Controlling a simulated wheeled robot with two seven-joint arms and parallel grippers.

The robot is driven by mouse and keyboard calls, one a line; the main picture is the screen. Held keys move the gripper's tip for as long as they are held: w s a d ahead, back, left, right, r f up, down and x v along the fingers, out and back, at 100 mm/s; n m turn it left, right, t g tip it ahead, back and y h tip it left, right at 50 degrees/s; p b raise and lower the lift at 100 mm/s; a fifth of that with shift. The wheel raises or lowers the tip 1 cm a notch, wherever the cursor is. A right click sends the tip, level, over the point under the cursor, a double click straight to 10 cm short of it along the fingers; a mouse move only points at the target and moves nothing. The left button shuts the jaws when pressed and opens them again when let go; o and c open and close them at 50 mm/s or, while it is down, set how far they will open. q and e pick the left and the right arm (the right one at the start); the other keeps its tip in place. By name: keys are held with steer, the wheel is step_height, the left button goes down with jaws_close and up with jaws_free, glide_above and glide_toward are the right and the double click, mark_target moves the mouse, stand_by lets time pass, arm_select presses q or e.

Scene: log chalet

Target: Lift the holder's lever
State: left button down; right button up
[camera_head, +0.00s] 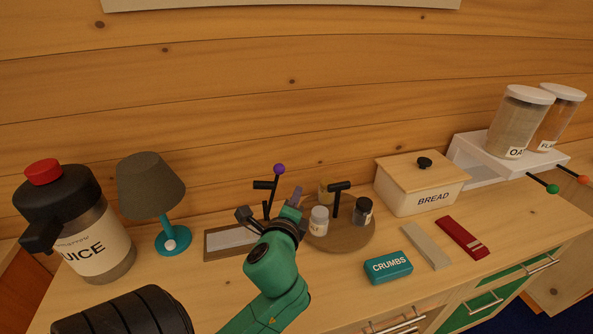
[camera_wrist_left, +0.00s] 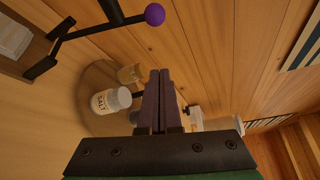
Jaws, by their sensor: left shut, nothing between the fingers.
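The holder (camera_head: 226,240) is a flat wooden tray with a pale stack in it, standing near the wall. Its lever is a black bar that rises at the holder's right side and ends in a purple ball (camera_head: 279,169). In the left wrist view the ball (camera_wrist_left: 154,14) is above the fingertips and the holder (camera_wrist_left: 14,42) is at upper left. My left gripper (camera_head: 297,195) is shut and empty, just right of the lever and a little below the ball, apart from it. My left wrist hides part of the holder's right end. My right gripper is not in view.
A round wooden stand (camera_head: 345,238) with salt, other jars and a black handle is close right of my gripper. A lamp (camera_head: 150,185) and juice jug (camera_head: 85,225) stand left. A bread box (camera_head: 418,190) and crumbs box (camera_head: 388,267) are right. The plank wall is behind.

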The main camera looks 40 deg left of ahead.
arm_select(q)
steer(key=p+x, duration=0.2)
steer(key=x, duration=0.6)
steer(key=shift+n+t, duration=0.5)
steer(key=shift+n, duration=0.3)
steer(key=s+a, duration=0.1)
steer(key=s+a+r, duration=0.1)
steer(key=s+a, duration=0.1)
steer(key=shift+s+a+r, duration=0.25)
steer(key=shift+a+r, duration=0.05)
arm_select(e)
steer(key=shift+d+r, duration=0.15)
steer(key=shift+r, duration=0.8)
